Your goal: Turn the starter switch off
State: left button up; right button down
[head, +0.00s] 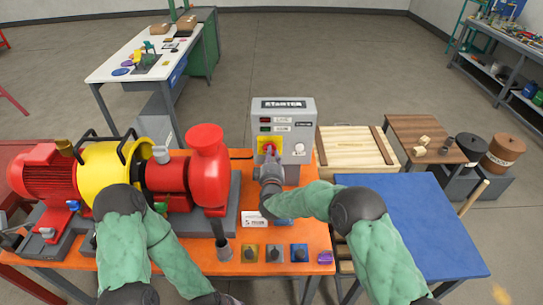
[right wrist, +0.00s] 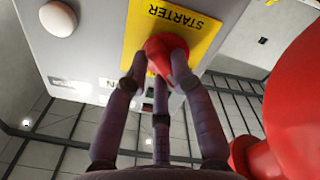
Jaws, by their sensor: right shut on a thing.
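The grey starter box (head: 307,135) stands at the back of the orange bench, with a STARTER label on top. Its red switch knob (head: 268,146) sits on a yellow plate (head: 278,141) on the box front. My right gripper (head: 269,162) reaches up to the knob from the front. In the right wrist view its fingers close around the red knob (right wrist: 158,48), below the word STARTER on the yellow plate (right wrist: 200,28). The fingers hide part of the knob, and I cannot tell its exact setting. My left arm is bent over the bench; its gripper is out of frame.
A red and yellow pump set (head: 105,168) stands left of the box on the orange bench (head: 178,262). A wooden crate (head: 352,150) and a blue table (head: 420,240) are to the right. Several small blocks stand along the bench front.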

jog(key=shift+a+n+p, duration=0.15)
jog(key=shift+n+p, duration=0.55)
jog(key=shift+n, duration=3.3)
jog(key=c, duration=1)
grip_release()
jog(key=shift+r, duration=0.1)
jog(key=shift+c, duration=0.2)
jog(key=shift+s, duration=0.1)
jog(key=s, duration=1.2)
